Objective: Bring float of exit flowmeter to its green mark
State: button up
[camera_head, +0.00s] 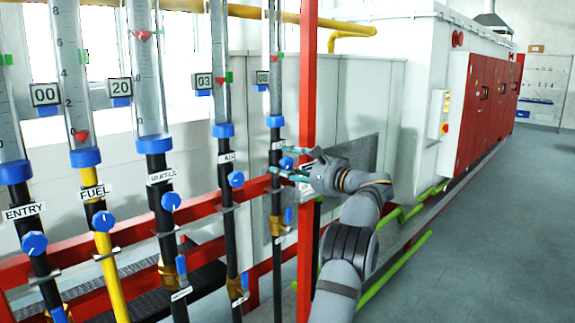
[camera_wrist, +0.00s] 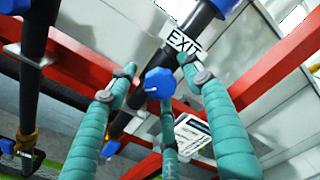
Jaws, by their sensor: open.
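The exit flowmeter is the rightmost tube (camera_head: 275,48), beside the display reading 08 (camera_head: 262,77). In the wrist view the knob (camera_wrist: 160,83) lies between the fingertips, below the EXIT label (camera_wrist: 182,42). My gripper (camera_head: 279,160) has teal fingers and is open around the knob. In the wrist view my gripper (camera_wrist: 157,82) has its fingers spread; I cannot tell whether any fingertip touches the knob.
A red post (camera_head: 308,80) stands right of the exit tube. The AIR flowmeter (camera_head: 220,50) with its knob (camera_head: 236,179) stands to the left, with more tubes beyond. A red rail (camera_head: 130,254) crosses behind the pipes. Open floor (camera_head: 470,220) lies to the right.

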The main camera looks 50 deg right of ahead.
jog(key=s+a, duration=0.1)
jog(key=s, duration=1.1)
jog(key=shift+a, duration=0.15)
jog(key=shift+w, duration=0.1)
jog(key=w, duration=0.3)
jog(key=w+d, duration=0.1)
jog(key=w, duration=0.7)
jog(key=shift+w+d, duration=0.15)
jog(key=shift+w, duration=0.3)
